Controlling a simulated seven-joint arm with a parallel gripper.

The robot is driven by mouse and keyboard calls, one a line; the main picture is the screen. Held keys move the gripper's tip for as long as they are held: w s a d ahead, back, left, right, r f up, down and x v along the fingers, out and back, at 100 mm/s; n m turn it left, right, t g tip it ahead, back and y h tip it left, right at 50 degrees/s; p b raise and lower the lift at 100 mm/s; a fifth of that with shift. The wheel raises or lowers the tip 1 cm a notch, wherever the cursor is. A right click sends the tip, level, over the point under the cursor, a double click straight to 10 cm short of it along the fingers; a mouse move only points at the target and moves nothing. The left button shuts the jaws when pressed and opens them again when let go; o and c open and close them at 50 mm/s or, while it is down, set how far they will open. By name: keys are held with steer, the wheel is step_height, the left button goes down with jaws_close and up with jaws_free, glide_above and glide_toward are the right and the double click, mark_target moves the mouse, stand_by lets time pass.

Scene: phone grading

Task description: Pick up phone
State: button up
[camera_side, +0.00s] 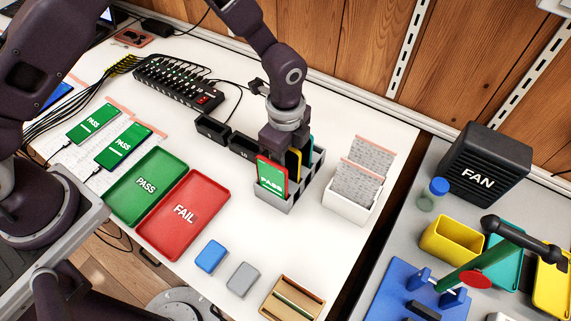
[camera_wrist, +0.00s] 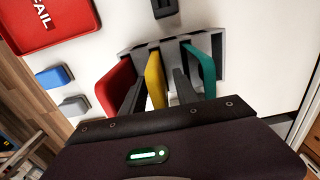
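Three phones stand upright in a grey slotted rack (camera_side: 275,203). The front one is a red-cased phone (camera_side: 271,178) with a green PASS screen. Behind it are a yellow phone (camera_side: 293,161) and a teal phone (camera_side: 310,146), partly hidden by my gripper (camera_side: 287,146). The wrist view shows the red phone (camera_wrist: 115,85) at left, the yellow phone (camera_wrist: 155,80) in the middle and the teal phone (camera_wrist: 199,70) at right. My gripper is low over the rack, its dark fingers apart on either side of the yellow phone. Gaps show beside it, so it looks open. Fingertip contact is hidden.
Left of the rack lie a green PASS tray (camera_side: 146,186) and a red FAIL tray (camera_side: 190,212). Two green-screened PASS phones (camera_side: 123,146) lie farther left. A white bin of cards (camera_side: 350,205) stands close right of the rack. Small black holders (camera_side: 212,130) stand behind.

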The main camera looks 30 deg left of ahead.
jaws_close()
stand_by(1.4)
